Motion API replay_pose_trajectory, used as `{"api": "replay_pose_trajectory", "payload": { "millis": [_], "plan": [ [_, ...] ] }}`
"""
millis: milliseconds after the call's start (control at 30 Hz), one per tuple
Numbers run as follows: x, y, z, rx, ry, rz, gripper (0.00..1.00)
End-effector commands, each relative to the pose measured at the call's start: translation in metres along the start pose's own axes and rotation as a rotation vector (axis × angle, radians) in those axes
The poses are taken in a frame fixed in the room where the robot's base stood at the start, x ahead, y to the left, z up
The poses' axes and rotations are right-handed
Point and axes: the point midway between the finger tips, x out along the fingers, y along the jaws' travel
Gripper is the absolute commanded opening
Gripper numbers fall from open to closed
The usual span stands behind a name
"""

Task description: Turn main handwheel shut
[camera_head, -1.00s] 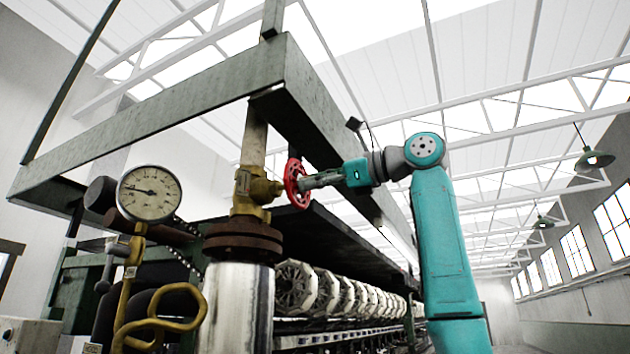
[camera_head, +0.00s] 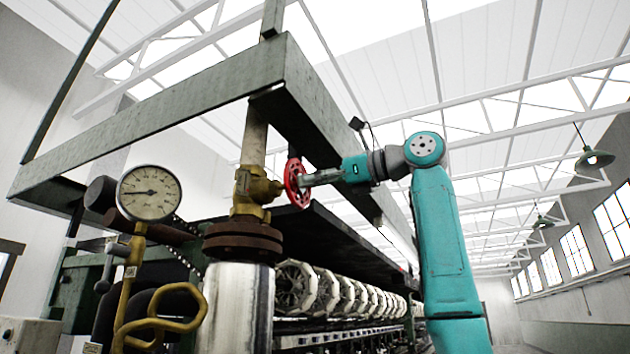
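The red handwheel (camera_head: 293,184) stands edge-on at the right side of the brass valve (camera_head: 256,188) on the vertical pipe. My gripper (camera_head: 306,180) reaches in from the right, with its fingertips at the wheel's right face, level with its middle. The fingers overlap the wheel in this view. They are small and seen from the side, so I cannot tell whether they are closed on the rim or a spoke.
A green steel frame (camera_head: 160,121) passes above and behind the valve, close over my gripper. A pressure gauge (camera_head: 149,193) stands at the left on yellow piping (camera_head: 160,324). A row of pale reels (camera_head: 328,290) runs back below. Open space lies right of my arm.

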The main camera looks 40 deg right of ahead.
Motion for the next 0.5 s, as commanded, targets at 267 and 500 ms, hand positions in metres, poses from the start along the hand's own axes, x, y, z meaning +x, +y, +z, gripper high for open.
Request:
{"api": "replay_pose_trajectory", "payload": {
  "millis": [267, 500],
  "plan": [
    [-0.006, -0.001, -0.001, -0.001, 0.001, -0.002, 0.46],
    [-0.036, -0.001, -0.001, -0.001, 0.002, -0.003, 0.46]
  ]
}}
